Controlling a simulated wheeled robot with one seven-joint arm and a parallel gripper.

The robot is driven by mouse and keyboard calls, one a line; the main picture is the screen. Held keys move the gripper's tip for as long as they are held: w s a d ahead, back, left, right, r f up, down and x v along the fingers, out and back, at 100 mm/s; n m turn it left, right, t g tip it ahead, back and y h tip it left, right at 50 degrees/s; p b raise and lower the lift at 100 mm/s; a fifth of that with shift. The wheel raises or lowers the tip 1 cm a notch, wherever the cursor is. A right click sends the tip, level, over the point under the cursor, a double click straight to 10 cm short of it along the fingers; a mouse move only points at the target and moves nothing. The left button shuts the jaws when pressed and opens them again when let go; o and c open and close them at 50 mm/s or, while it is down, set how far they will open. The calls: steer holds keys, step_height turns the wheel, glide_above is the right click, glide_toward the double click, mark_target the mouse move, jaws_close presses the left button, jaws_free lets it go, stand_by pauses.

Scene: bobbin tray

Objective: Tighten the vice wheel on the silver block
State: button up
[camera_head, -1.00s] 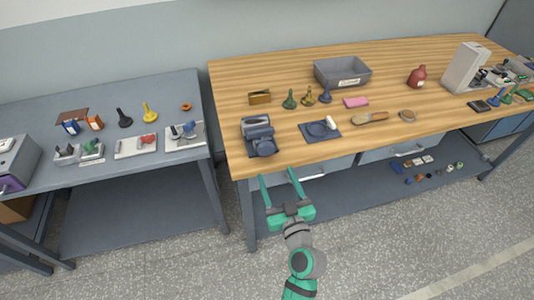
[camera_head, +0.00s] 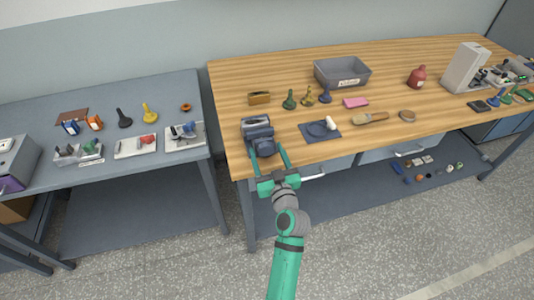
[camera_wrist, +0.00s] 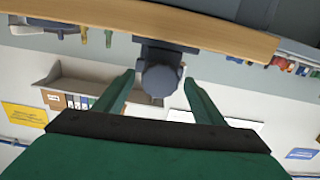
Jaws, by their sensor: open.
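The dark grey-blue vice (camera_head: 257,134) stands at the front left edge of the wooden bench. Its round wheel (camera_head: 266,147) faces the front edge, and a paler silver block (camera_head: 256,121) seems to sit at its top. My gripper (camera_head: 266,151) is open at the bench edge, with a finger on each side of the wheel. In the wrist view the wheel (camera_wrist: 160,79) shows between the two green fingertips, with a gap on both sides. The silver block cannot be made out in the wrist view.
A blue mat (camera_head: 319,130) with a white-ended item lies right of the vice. A grey side table (camera_head: 100,105) stands to the left.

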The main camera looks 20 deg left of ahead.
steer(key=shift+c, duration=0.5)
steer(key=c, duration=1)
steer(key=shift+o, duration=0.2)
steer(key=shift+m, duration=0.3)
steer(key=m, duration=0.3)
steer(key=shift+d+m, duration=0.1)
steer(key=shift+m, duration=1.6)
steer(key=o, duration=1.1)
steer(key=shift+c, duration=0.2)
steer(key=shift+s, duration=0.1)
